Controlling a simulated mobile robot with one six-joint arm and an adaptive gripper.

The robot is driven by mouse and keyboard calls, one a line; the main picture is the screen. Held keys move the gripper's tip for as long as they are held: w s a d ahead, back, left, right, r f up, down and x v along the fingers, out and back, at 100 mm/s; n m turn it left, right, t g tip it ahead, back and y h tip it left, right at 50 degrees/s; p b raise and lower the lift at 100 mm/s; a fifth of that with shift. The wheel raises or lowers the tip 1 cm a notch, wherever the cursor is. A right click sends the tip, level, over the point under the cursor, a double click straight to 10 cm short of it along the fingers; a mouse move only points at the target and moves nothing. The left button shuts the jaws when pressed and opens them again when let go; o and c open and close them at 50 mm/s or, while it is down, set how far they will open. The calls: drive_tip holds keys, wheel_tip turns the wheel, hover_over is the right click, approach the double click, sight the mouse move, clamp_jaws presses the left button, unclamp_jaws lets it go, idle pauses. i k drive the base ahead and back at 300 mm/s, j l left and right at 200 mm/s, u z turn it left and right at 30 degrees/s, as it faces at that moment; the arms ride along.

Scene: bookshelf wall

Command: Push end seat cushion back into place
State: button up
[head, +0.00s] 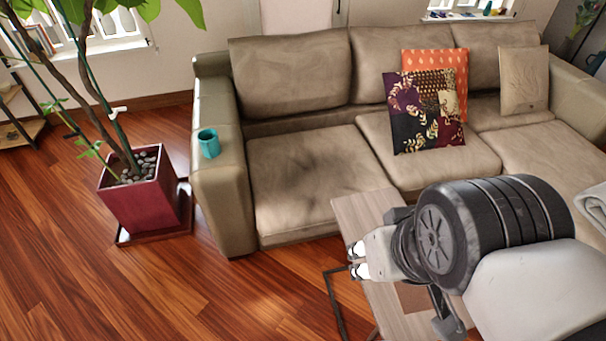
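The end seat cushion (300,175) is the beige left seat of the sofa (222,180), beside the left armrest. A dark strip shows between its rear edge and the back cushion (290,75). Its front edge lies farther forward in the picture than that of the middle seat cushion (430,165). My gripper (357,261) is in front of the sofa, to the right of this cushion's front corner, over or beside a small wooden table. Its two pale fingertips point left and stand a little apart, with nothing seen between them. I cannot tell its exact height.
The small light-wood table (362,210) with a dark metal leg stands close in front of the sofa. A teal mug (208,143) sits on the left armrest. A potted plant (145,195) stands left of the sofa. Wooden floor at the front left (200,295) is clear.

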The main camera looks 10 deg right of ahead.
sight(266, 241)
drive_tip(key=k, duration=0.3)
drive_tip(key=k+z, duration=0.1)
drive_tip(key=z, duration=0.3)
drive_tip(key=k+z, duration=0.1)
drive_tip(key=z, duration=0.3)
drive_tip(key=k+l+z, duration=0.1)
drive_tip(key=z, duration=0.35)
drive_tip(key=i+j, duration=0.15)
drive_tip(key=j, duration=0.25)
drive_tip(key=i+j+z, duration=0.15)
drive_tip(key=j, duration=0.25)
drive_tip(key=i+j, duration=0.15)
drive_tip(key=j, duration=0.25)
drive_tip(key=i+j+z, duration=0.1)
drive_tip(key=j, duration=0.35)
drive_tip(key=i+j, duration=0.2)
drive_tip(key=j, duration=0.2)
drive_tip(key=i+j, duration=0.1)
drive_tip(key=j, duration=0.25)
drive_tip(key=i+j, duration=0.1)
drive_tip(key=j, duration=0.25)
drive_tip(key=i+j, duration=0.1)
drive_tip(key=j, duration=0.25)
drive_tip(key=i+z, duration=0.05)
